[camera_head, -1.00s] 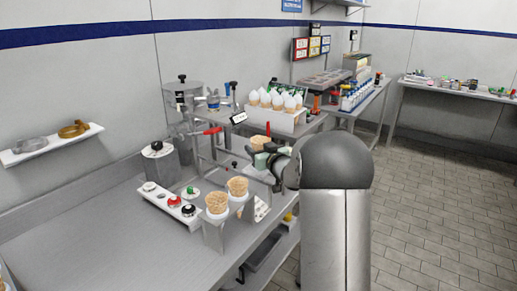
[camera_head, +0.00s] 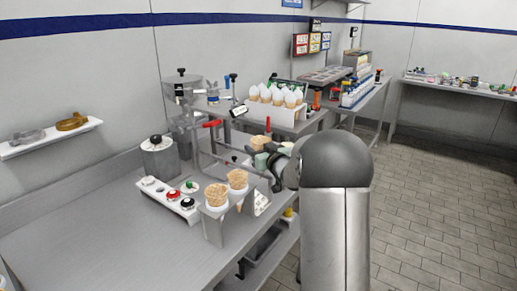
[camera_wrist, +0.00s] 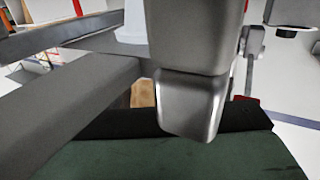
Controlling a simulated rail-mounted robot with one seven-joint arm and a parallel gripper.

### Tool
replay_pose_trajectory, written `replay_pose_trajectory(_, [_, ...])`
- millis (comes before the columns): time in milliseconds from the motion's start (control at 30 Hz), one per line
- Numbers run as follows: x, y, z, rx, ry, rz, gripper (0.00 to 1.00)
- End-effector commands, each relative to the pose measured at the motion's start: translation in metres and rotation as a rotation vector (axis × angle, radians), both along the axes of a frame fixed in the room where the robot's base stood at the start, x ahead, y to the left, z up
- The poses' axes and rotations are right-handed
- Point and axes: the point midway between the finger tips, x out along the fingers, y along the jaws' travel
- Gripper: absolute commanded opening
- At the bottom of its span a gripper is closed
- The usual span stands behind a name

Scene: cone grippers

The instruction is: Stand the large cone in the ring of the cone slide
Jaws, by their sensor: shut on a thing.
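My gripper (camera_head: 262,158) is shut on a tan waffle cone (camera_head: 260,143), whose top shows above the pale green finger pads. The cone's lower part is hidden by the gripper. In the wrist view a small brown patch (camera_wrist: 142,93), likely the cone, shows behind grey metal parts, above a dark green pad (camera_wrist: 170,158). The metal frame with a red handle (camera_head: 212,124) stands just left of and behind the gripper. It may be the cone slide, but I cannot make out its ring. Whether the cone touches the frame cannot be told.
Two waffle cones (camera_head: 216,195) (camera_head: 237,179) stand in a metal holder in front of the gripper. A white rack (camera_head: 287,121) of white-topped cones is behind it. A white tray (camera_head: 168,200) with several knobs lies left. The front-left worktop (camera_head: 120,245) is clear.

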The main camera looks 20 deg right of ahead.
Motion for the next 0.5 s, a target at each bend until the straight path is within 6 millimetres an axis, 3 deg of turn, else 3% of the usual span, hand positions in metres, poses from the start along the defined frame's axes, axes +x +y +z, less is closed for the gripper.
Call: replay_pose_trajectory(500, [0.000, 0.000, -0.014, 0.000, 0.000, 0.000, 0.41])
